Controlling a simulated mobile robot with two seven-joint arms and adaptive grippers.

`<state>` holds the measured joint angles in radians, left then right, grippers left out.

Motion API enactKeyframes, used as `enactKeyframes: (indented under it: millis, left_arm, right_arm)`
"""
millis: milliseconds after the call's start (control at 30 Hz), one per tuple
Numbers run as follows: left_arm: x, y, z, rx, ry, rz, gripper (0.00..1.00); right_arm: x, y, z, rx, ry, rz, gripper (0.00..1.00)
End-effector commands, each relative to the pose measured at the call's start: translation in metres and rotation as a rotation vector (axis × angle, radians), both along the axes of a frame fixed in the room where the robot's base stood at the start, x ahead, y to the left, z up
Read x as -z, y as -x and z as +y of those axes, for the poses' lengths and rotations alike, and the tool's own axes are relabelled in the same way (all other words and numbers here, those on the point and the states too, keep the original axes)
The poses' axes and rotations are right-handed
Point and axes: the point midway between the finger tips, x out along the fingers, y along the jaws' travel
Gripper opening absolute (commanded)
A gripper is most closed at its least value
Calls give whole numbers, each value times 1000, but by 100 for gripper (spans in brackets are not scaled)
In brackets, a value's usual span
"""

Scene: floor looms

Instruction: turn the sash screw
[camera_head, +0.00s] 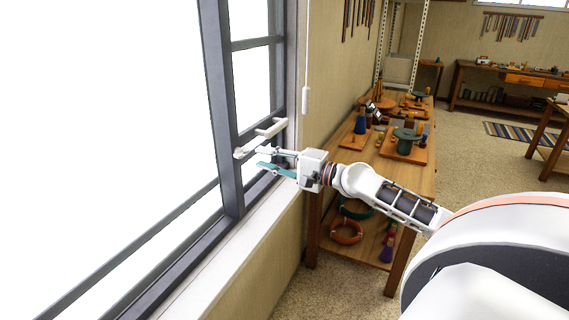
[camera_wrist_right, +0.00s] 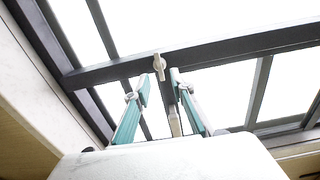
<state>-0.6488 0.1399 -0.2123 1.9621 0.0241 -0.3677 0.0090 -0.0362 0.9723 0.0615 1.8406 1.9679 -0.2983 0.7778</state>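The sash screw (camera_wrist_right: 159,66) looks like a small pale winged knob on the dark window frame in the right wrist view. It shows just beyond the tips of my right gripper (camera_wrist_right: 160,79), roughly midway between them. The teal-padded fingers are apart, with nothing visibly clamped. In the head view my right gripper (camera_head: 258,158) reaches left to the window, its fingers near a pale knob and bar (camera_head: 265,132) on the frame. I cannot tell there whether a finger touches them. My left gripper is not in view.
The dark window frame (camera_head: 219,90) and white sill (camera_head: 225,262) lie close around the gripper. A pull cord (camera_head: 306,98) hangs by the wall. A wooden bench (camera_head: 352,174) with spools and tools stands behind my right arm. Open floor (camera_head: 478,165) lies farther right.

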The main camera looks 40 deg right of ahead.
Motion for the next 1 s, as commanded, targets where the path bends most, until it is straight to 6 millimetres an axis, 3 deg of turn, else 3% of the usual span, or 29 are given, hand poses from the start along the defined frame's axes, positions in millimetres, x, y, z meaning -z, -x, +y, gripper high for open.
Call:
enactKeyframes:
  millis: [400,1000]
  left_arm:
    - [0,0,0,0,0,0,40]
    - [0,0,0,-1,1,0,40]
  right_arm:
    - [1,47,-19,0,-3,1,24]
    - [-1,55,-23,0,-2,-1,24]
